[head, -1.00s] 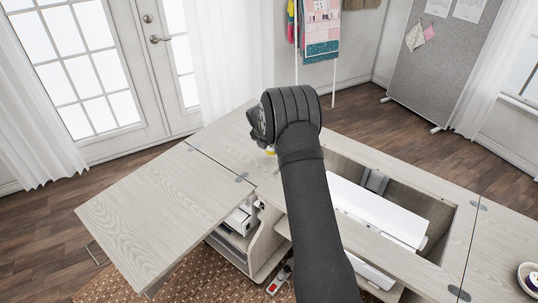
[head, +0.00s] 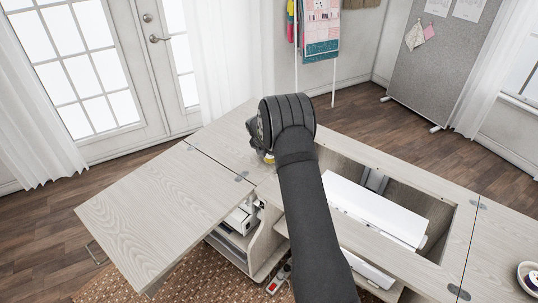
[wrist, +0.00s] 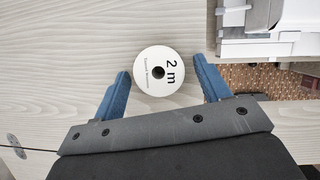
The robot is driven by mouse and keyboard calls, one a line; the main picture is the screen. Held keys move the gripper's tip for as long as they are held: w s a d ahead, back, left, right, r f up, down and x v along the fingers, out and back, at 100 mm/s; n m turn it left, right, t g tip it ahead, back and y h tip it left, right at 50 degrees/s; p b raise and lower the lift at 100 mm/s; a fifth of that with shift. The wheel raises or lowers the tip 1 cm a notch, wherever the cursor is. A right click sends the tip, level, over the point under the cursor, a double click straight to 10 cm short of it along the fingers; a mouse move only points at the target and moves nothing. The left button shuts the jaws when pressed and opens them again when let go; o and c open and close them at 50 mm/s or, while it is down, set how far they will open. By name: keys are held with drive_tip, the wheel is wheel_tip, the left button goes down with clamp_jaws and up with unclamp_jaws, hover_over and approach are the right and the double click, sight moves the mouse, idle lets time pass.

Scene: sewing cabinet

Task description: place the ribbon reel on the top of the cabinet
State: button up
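The ribbon reel (wrist: 146,82) shows its round white face with a dark centre hole and "2 m" printed on it in the wrist view. It appears to lie flat on the pale wood cabinet top (wrist: 60,60). My gripper (wrist: 161,68) is open, with a blue finger on each side of the reel and a visible gap to both. In the head view my arm hides most of the gripper and the reel. A small yellow patch (head: 269,158) shows just below the wrist there, perhaps the reel's side. The cabinet top (head: 230,125) also shows in the head view.
An open well with a white machine or panel (head: 375,208) lies right of my arm. A hinged leaf (head: 150,205) extends left. Open shelves (head: 240,240) sit below. A small bowl (head: 531,278) stands at the far right. The top around the reel is clear.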

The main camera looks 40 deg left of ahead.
drive_tip(key=v, duration=1.2)
drive_tip(key=shift+r, duration=0.2)
drive_tip(key=shift+w, duration=0.1)
drive_tip(key=x, duration=1.1)
drive_tip(key=shift+f, duration=0.45)
drive_tip(key=shift+w+a+r, duration=0.15)
drive_tip(key=shift+r, duration=1.75)
